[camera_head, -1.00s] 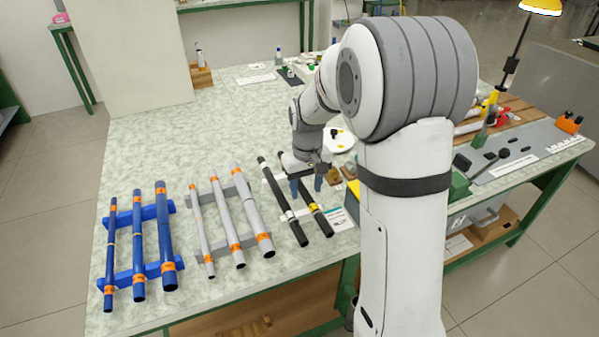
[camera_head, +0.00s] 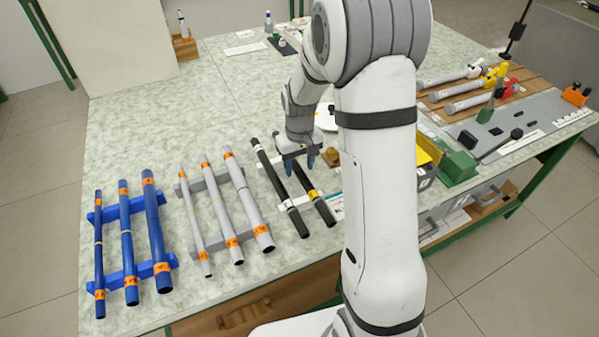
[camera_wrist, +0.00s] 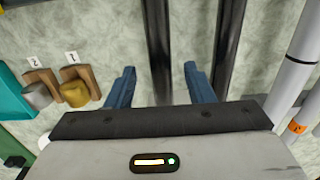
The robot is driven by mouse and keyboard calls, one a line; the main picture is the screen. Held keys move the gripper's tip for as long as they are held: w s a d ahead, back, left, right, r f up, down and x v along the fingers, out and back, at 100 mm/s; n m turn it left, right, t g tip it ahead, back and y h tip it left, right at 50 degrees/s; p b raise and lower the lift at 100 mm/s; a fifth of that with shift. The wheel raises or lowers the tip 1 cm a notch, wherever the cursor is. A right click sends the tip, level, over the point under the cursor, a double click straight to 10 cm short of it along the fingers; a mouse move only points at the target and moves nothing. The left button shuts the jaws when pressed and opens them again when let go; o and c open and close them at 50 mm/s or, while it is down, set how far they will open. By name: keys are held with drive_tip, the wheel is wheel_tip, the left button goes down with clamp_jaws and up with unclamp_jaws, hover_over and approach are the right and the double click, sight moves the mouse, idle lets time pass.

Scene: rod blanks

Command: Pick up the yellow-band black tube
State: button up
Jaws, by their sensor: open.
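The yellow-band black tube (camera_head: 322,207) is the right one of two black tubes lying side by side on a white rack, with its yellow band toward the near end. The other black tube (camera_head: 293,215) has a white band. My gripper (camera_head: 299,169) is over the far half of the yellow-band tube, beyond the band. In the wrist view, my open blue fingers (camera_wrist: 160,72) stand on either side of a black tube (camera_wrist: 159,40), apparently the yellow-band one. The second black tube (camera_wrist: 228,40) lies outside the right finger. The bands are hidden or out of frame there.
Grey tubes (camera_head: 218,205) and blue tubes (camera_head: 127,245) with orange bands lie on racks to the left. Small wooden holders (camera_wrist: 78,88) stand close beside my left finger in the wrist view.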

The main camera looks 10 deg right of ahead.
drive_tip(key=shift+f, duration=0.7)
drive_tip(key=shift+c, duration=0.5)
drive_tip(key=c, duration=0.8)
drive_tip(key=shift+o, duration=0.2)
drive_tip(key=shift+r, duration=0.15)
